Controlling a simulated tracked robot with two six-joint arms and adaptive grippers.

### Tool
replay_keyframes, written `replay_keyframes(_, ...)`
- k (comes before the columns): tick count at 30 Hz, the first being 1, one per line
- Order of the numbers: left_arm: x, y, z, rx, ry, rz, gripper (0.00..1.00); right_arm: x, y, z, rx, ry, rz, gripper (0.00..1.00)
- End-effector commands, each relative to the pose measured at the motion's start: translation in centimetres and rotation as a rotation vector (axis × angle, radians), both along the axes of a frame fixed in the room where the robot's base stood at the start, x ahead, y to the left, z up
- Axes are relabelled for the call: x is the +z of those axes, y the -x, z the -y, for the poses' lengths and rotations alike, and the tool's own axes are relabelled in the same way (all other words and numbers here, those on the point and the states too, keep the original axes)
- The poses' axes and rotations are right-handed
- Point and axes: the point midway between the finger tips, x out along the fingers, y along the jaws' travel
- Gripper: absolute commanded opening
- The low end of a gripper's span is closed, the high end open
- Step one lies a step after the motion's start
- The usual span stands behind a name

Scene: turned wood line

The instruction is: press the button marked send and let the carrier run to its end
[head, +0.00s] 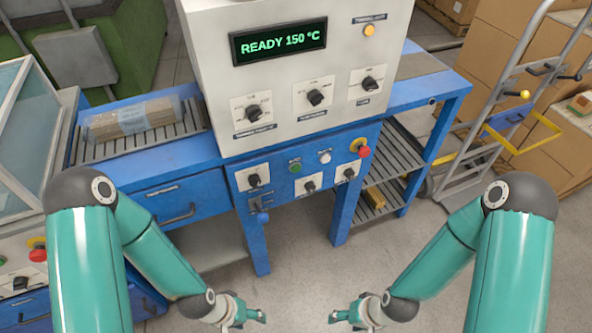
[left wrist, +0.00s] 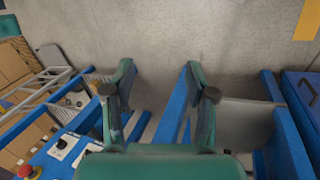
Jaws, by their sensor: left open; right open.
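The blue control panel (head: 310,178) carries a green button (head: 295,168) and a white button (head: 324,157) between several black knobs. The small labels above these buttons are too small to read, so I cannot tell which is marked send. No carrier can be made out for sure. A wrapped package (head: 133,119) lies on the roller bed to the left of the heater housing. My left gripper (head: 258,315) is open and empty, low in front of the panel and apart from it. My right gripper (head: 336,317) is open and empty, also low and apart from the panel.
The housing's display (head: 278,42) reads READY 150 °C. A red mushroom button (head: 364,151) sits at the panel's right end. A hand truck (head: 505,125) and cardboard boxes (head: 535,55) stand at the right. The floor (head: 300,260) between my arms is clear.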

Motion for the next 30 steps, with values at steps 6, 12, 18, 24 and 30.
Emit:
replay_keyframes(6, 0.00, 0.00, 0.00, 0.000, 0.000, 0.000, 0.15, 0.00, 0.00, 0.00, 0.000, 0.000, 0.000, 0.61)
replay_keyframes(12, 0.00, 0.00, 0.00, 0.000, 0.000, 0.000, 0.00, 0.00, 0.00, 0.00, 0.000, 0.000, 0.000, 0.61)
replay_keyframes(18, 0.00, 0.00, 0.00, 0.000, 0.000, 0.000, 0.00, 0.00, 0.00, 0.00, 0.000, 0.000, 0.000, 0.61)
replay_keyframes(24, 0.00, 0.00, 0.00, 0.000, 0.000, 0.000, 0.00, 0.00, 0.00, 0.00, 0.000, 0.000, 0.000, 0.61)
replay_keyframes(30, 0.00, 0.00, 0.00, 0.000, 0.000, 0.000, 0.00, 0.00, 0.00, 0.00, 0.000, 0.000, 0.000, 0.61)
